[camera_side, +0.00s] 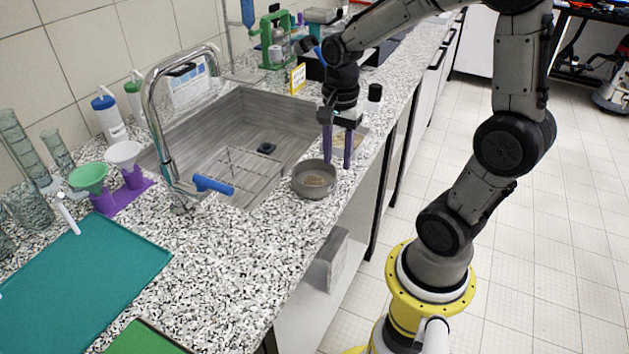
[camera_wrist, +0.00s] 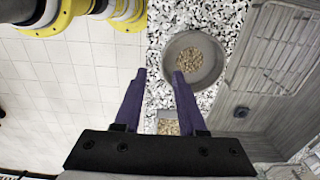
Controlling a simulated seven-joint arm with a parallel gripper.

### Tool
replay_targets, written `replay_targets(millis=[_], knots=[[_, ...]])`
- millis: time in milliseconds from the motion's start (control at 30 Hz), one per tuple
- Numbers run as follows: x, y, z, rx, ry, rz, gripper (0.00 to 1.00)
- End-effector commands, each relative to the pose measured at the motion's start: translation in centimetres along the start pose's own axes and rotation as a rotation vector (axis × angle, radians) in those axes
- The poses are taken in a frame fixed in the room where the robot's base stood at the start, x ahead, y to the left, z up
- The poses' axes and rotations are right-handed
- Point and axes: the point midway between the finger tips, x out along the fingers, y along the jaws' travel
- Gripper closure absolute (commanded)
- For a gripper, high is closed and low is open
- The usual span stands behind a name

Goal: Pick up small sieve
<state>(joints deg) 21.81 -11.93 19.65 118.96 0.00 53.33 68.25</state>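The small sieve (camera_side: 315,180) is a round grey pan with brown grains inside. It sits on the speckled counter between the sink and the counter's front edge. It also shows in the wrist view (camera_wrist: 215,78), at the top centre. My gripper (camera_side: 338,165) has two purple fingers pointing down beside the sieve's far rim. In the wrist view the fingers (camera_wrist: 159,76) are spread apart with nothing held between them. One fingertip overlaps the sieve's rim in that view; I cannot tell whether it touches.
The sink (camera_side: 245,130) with a faucet (camera_side: 155,110) lies left of the sieve. A pale tray with grains (camera_wrist: 168,127) stands behind my gripper. The counter in front of the sieve is clear.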

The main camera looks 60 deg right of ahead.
Motion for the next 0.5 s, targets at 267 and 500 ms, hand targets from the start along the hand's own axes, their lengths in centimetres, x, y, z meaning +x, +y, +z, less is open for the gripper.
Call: replay_targets(millis=[267,500], knots=[[3.0,-0.2,-0.1,0.0,-0.002,0.005,0.6],[5.3,-0.3,-0.1,-0.001,-0.001,0.001,0.6]])
